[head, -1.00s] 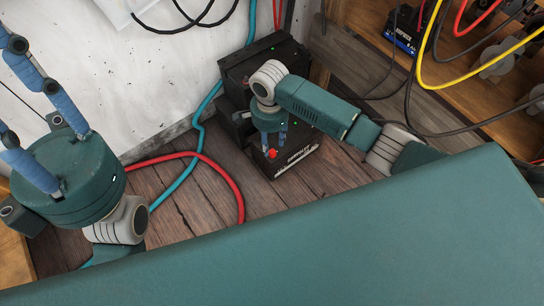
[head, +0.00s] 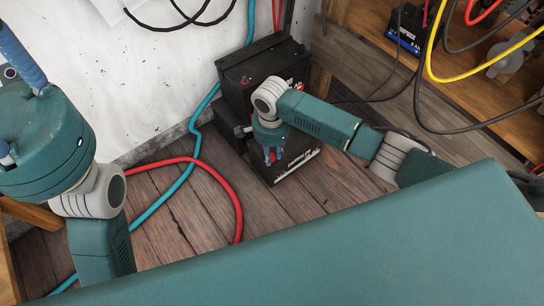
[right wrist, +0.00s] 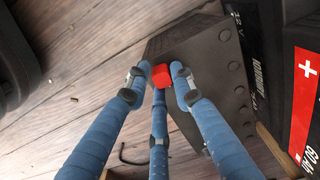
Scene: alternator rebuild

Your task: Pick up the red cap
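The red cap (right wrist: 161,76) is small and bright red. In the right wrist view it sits among the three blue fingertips of my right gripper (right wrist: 160,78), at the edge of a dark battery (right wrist: 205,58). The fingertips are very close around it; I cannot tell if they press on it. In the head view my right gripper (head: 271,158) points down at the front battery (head: 293,162), and its fingers largely hide the cap. My left gripper (head: 14,100) is at the left edge, away from the cap, fingers spread apart, tips out of frame.
A taller black battery (head: 262,73) stands behind the front one. A red hose (head: 232,190) and a teal hose (head: 180,182) cross the plank surface on the left. A white wall board (head: 95,95) is behind. A teal panel (head: 330,235) fills the foreground.

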